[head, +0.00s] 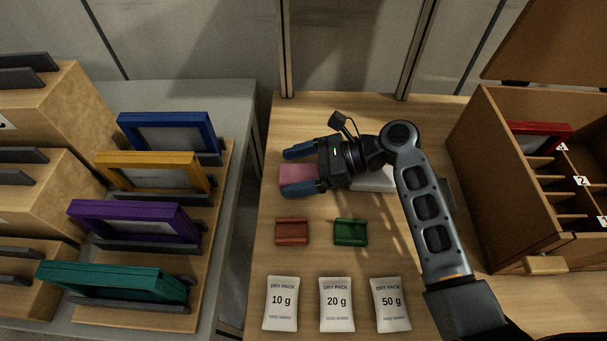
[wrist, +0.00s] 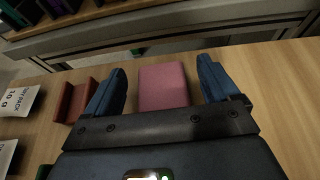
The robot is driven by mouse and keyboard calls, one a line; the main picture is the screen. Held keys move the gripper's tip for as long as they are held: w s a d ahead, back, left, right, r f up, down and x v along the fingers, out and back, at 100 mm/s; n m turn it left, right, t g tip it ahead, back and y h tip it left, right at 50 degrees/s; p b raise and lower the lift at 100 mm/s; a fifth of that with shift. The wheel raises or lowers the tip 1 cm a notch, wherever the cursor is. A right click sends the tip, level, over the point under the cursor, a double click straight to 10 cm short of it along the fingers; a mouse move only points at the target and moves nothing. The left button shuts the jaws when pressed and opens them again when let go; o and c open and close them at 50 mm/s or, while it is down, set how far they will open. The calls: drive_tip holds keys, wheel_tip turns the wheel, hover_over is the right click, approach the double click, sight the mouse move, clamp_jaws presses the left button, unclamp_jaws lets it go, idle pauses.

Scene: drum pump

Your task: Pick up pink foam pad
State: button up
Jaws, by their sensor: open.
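The pink foam pad (head: 298,174) lies on the wooden table near its left edge. In the wrist view the pad (wrist: 163,86) sits between my gripper's two blue fingers, with a visible gap on each side. My gripper (head: 297,171) is open around the pad, pointing left in the head view. In the wrist view my gripper (wrist: 163,88) has its fingertips about level with the pad's far part. The near end of the pad is hidden behind the gripper body.
A red block (head: 292,231) and a green block (head: 350,232) lie just in front. Three white dry packs (head: 337,304) lie nearer. A brown compartment box (head: 500,190) stands right. Colored frames (head: 152,220) stand on the left bench, across a gap. A pale object (head: 374,180) lies under my arm.

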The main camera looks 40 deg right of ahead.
sight(296, 173)
drive_tip(key=shift+c, duration=0.2)
drive_tip(key=c, duration=1)
drive_tip(key=shift+r, duration=0.6)
wheel_tip(296, 173, up, 3)
drive_tip(key=shift+f+p, duration=0.1)
drive_tip(key=shift+p, duration=0.2)
drive_tip(key=w+r+v, duration=0.2)
drive_tip(key=v, duration=1.1)
drive_tip(key=shift+d, duration=0.4)
